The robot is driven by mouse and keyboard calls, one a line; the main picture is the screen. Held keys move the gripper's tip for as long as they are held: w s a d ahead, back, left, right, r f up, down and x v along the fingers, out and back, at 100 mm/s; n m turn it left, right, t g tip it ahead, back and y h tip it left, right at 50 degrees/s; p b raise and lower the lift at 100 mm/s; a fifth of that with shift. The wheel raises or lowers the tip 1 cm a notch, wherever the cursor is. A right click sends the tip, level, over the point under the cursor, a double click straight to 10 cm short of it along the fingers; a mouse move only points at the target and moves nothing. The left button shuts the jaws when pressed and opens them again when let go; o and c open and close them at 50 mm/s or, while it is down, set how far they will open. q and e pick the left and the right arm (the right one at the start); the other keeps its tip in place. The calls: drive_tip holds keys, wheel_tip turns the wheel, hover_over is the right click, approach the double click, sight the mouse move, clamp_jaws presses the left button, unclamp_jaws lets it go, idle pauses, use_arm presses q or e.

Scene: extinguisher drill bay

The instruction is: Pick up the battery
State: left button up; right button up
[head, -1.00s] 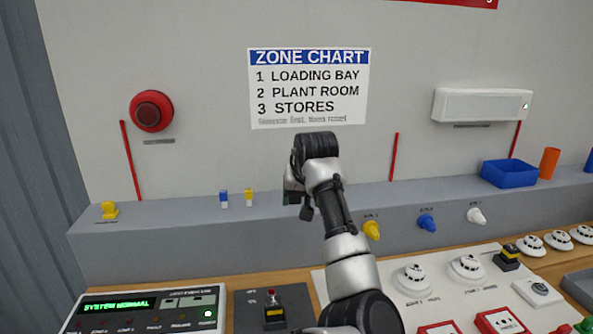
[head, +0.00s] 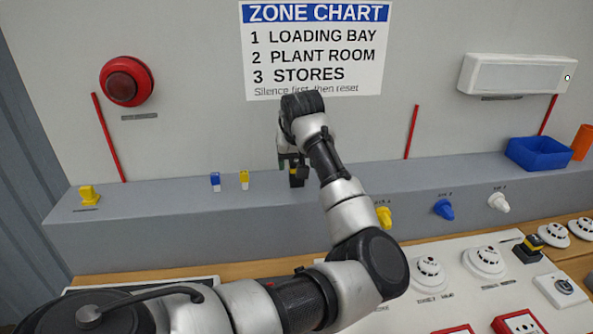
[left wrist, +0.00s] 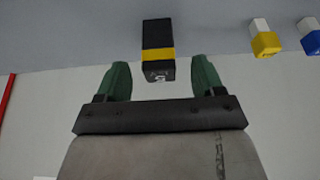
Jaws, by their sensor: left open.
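The battery (head: 297,180) is a small black block with a yellow band. It stands on the grey ledge below the zone chart, partly hidden by my gripper in the head view. In the left wrist view the battery (left wrist: 158,38) shows with its terminal end towards me. My left gripper (head: 290,161) is open above the battery. In the left wrist view its two green fingertips (left wrist: 162,68) lie on either side of the battery's terminal end, with a gap on both sides. The battery is not gripped. My right gripper is not in view.
On the ledge (head: 150,225), blue-and-white (head: 215,181) and yellow-and-white (head: 244,179) small pieces stand left of the battery. A blue bin (head: 538,154) and an orange cup (head: 582,143) are at the right. The wall rises close behind.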

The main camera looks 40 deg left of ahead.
sight(297, 162)
use_arm(q)
drive_tip(key=shift+p+x, duration=0.6)
drive_tip(key=shift+x, duration=1.65)
drive_tip(key=shift+w+a+r, duration=0.1)
drive_tip(key=shift+w, duration=0.05)
drive_tip(key=c, duration=1.2)
drive_tip(key=shift+r, duration=0.1)
